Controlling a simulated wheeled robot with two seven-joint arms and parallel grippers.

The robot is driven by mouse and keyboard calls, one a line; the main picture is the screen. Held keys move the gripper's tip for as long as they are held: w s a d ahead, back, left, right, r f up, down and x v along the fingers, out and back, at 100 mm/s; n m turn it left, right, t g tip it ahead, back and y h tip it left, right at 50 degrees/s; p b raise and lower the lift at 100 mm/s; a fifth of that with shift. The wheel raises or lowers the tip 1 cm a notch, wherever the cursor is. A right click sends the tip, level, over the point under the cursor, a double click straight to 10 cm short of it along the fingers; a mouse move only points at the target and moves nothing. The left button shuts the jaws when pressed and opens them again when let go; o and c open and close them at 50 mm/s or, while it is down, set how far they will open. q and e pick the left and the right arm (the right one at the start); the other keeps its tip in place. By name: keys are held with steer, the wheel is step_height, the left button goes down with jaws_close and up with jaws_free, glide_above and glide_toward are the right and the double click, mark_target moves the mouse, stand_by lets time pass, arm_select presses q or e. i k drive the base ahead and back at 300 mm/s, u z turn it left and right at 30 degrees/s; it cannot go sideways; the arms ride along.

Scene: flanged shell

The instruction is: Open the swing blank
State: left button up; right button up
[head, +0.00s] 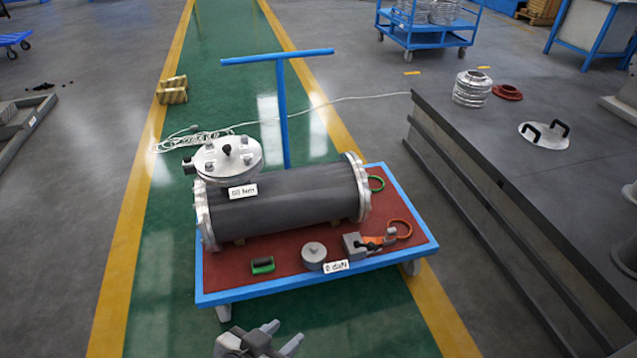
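The swing blank appears to be the round metal cover (240,169) on top of the left part of the dark cylindrical shell (290,199). It lies flat, with several bolts and a black knob on its top, and a small fitting sticks out at its left side. A white label (243,191) ending in "Nm" shows in front of it. The shell lies on its side with a bolted metal flange at each end. My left gripper (284,335) is at the bottom edge, in front of the cart and well apart from the cover. Its fingers are spread and empty. My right gripper is not in view.
The blue cart (318,287) has a red deck and upright handle. On it are a grey round weight (314,252), a green-and-black grip (262,265), an orange-handled tool (376,242) and a "daN" label (336,266). A dark bench (480,150) stands right. A white cable (200,140) lies behind.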

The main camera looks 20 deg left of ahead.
mark_target(226, 154)
steer(key=z, duration=0.15)
steer(key=k, duration=0.35)
steer(key=u, duration=1.55)
steer(key=i, duration=1.7)
steer(key=u, duration=0.1)
